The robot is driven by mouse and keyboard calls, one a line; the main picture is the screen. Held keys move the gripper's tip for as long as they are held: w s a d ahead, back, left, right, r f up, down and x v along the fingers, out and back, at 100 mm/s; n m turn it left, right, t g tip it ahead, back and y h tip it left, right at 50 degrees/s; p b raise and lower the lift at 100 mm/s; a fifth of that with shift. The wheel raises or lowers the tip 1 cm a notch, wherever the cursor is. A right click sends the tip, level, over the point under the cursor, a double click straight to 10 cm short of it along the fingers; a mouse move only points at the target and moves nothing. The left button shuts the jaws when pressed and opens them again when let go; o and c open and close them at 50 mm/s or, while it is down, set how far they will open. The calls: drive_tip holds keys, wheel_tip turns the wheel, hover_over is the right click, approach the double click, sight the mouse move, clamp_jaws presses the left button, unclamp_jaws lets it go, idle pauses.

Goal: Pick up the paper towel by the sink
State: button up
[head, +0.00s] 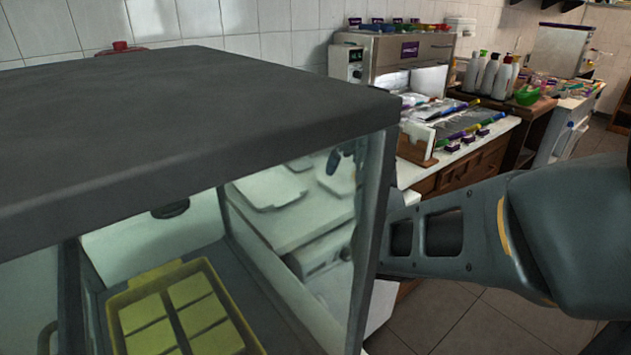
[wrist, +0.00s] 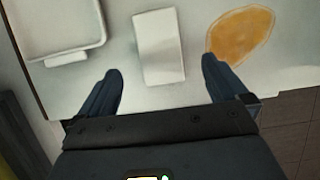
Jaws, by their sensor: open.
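A white, flat rectangular piece (wrist: 158,47) that looks like the paper towel lies on the pale counter in the wrist view. My gripper (wrist: 160,66) is open, with one dark blue finger to the left of this piece and the other to its right. The fingers look apart from it, and I cannot tell how high they are above the counter. In the head view my fingertips show small through the glass of a case, and the piece is hard to make out there. I cannot make out a sink in either view.
A white tray (wrist: 58,50) lies left of the piece and an orange-brown rounded item (wrist: 240,32) lies right of it. A glass case with a dark top (head: 190,95) fills the head view's left, with a yellow tray (head: 185,268) inside. Bottles (head: 488,75) stand on a far counter.

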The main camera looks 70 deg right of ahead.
drive_tip(key=shift+w+f, duration=0.2)
drive_tip(key=shift+w, duration=0.1)
drive_tip(key=shift+w+d+f, duration=0.1)
drive_tip(key=shift+w+f, duration=0.1)
drive_tip(key=shift+f, duration=0.15)
drive_tip(key=x, duration=0.6)
drive_tip(key=shift+d+f+p, duration=0.1)
drive_tip(key=shift+f+p, duration=0.2)
drive_tip(key=shift+p, duration=0.05)
drive_tip(key=c, duration=1.2)
drive_tip(key=shift+o, duration=0.2)
drive_tip(key=r, duration=0.4)
drive_tip(key=shift+s+d+r+b, duration=0.2)
drive_tip(key=shift+s+r+b, duration=0.1)
drive_tip(key=shift+r+b, duration=0.1)
drive_tip(key=s+d+r+b, duration=0.1)
drive_tip(key=s+d+r, duration=0.2)
drive_tip(key=s+r, duration=0.3)
drive_tip(key=s, duration=0.4)
drive_tip(key=shift+s+d, duration=0.15)
drive_tip(key=shift+d, duration=0.1)
drive_tip(key=shift+r, duration=0.15)
